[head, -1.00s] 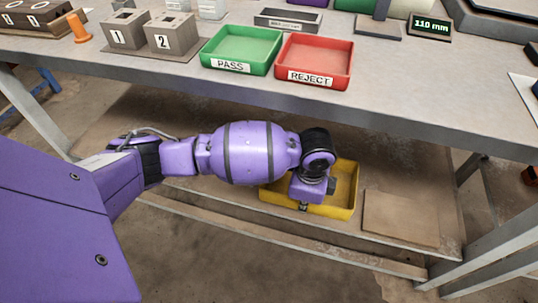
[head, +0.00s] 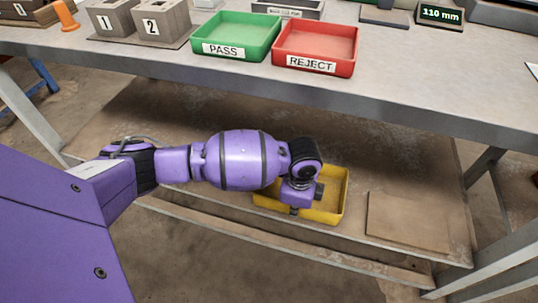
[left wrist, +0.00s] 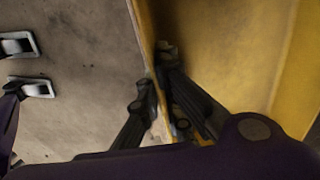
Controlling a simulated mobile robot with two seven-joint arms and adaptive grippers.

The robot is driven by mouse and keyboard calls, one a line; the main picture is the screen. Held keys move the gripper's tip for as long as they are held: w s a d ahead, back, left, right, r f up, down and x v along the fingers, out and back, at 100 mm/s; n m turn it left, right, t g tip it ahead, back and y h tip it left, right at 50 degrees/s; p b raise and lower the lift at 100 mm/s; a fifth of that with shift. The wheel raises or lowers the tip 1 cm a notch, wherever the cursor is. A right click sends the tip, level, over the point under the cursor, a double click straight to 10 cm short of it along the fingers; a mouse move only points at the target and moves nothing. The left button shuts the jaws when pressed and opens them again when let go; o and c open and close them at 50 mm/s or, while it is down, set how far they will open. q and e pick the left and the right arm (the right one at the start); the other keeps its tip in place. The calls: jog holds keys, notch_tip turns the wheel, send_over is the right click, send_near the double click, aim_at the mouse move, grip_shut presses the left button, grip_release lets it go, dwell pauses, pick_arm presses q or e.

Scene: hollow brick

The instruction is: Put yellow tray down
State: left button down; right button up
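The yellow tray (head: 343,197) is over the lower shelf under the workbench, left of a flat brown board. My left gripper (head: 295,211) is at the tray's near wall, left of its middle. In the left wrist view, the fingers of my left gripper (left wrist: 158,95) sit on either side of the yellow tray's wall (left wrist: 143,38), one outside and one inside, closed on it. The tray looks about level and empty where visible. My forearm and wrist hide its left part. I cannot tell whether its bottom touches the shelf. My right gripper is not in view.
The lower shelf (head: 150,115) is bare to the left of the tray. The brown board (head: 408,222) lies on its right. The bench top above holds a green PASS tray (head: 235,37), a red REJECT tray (head: 316,48) and numbered blocks (head: 161,24). Bench legs flank the shelf.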

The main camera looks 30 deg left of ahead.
pick_arm(q)
jog(key=c, duration=2.4)
grip_release()
jog(key=shift+w, duration=0.1)
jog(key=shift+c, duration=0.2)
jog(key=o, duration=0.5)
jog(key=shift+c, duration=0.2)
jog(key=shift+d+r, duration=0.1)
jog(key=shift+r, duration=0.25)
notch_tip(320, 180, up, 7)
jog(key=p, duration=0.3)
jog(key=shift+r, duration=0.1)
